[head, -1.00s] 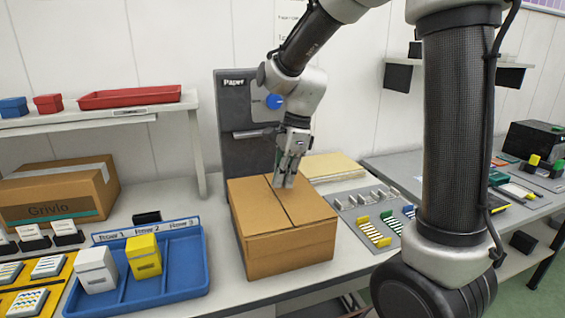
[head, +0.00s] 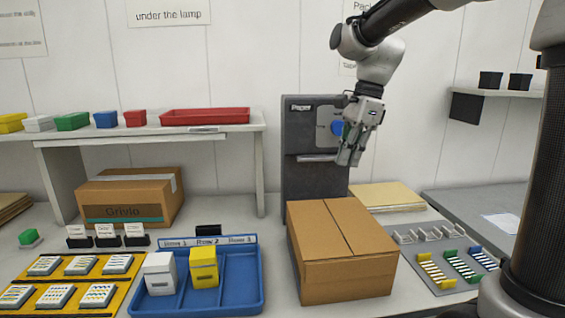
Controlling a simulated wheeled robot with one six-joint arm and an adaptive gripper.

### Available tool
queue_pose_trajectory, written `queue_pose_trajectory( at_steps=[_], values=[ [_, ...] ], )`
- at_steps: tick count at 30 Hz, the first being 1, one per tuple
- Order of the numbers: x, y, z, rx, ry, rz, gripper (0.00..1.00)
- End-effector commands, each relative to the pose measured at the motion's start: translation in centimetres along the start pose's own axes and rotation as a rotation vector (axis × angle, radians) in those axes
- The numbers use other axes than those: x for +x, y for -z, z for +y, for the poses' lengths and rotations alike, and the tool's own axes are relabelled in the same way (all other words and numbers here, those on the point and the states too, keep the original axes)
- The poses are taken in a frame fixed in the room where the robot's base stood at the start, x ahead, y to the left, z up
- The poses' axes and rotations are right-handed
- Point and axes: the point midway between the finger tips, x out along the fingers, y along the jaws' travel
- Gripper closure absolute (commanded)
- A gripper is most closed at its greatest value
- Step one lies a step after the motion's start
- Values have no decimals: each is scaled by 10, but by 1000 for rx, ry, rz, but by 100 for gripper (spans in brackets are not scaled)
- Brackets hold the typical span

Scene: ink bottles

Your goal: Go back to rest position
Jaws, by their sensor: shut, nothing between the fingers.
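My gripper (head: 350,157) hangs from my arm above the rear of a cardboard box, in front of the dark paper dispenser. It is shut and empty, with its fingers pointing down and clear of the box. The cardboard box (head: 345,275) stands on the table with its top flaps closed. No rest position is marked in view.
A blue tray (head: 236,283) holds a white and a yellow box (head: 204,266). Left are a yellow card rack (head: 75,281) and a Grivio carton (head: 130,197). The paper dispenser (head: 302,182) stands behind. Coloured clips (head: 438,270) lie right. A shelf (head: 130,132) carries a red tray (head: 205,116).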

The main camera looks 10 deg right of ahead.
Motion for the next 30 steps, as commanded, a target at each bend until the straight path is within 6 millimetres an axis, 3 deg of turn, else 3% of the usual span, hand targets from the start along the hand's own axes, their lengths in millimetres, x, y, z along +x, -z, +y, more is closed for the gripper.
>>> queue_pose_trajectory(
  at_steps=[4, 7, 11, 15, 18, 21, 30],
  values=[
    [9, 8, -2, -326, 13, 24, 100],
    [24, 24, 19, -666, -2, 65, 100],
    [25, 56, 69, -1121, 6, 151, 100],
    [26, 92, 138, -1490, 10, 281, 100],
    [28, 108, 175, -1567, 20, 356, 100],
    [28, 116, 199, -1543, 46, 407, 100],
    [15, 119, 211, -1510, 101, 469, 100]
  ],
)
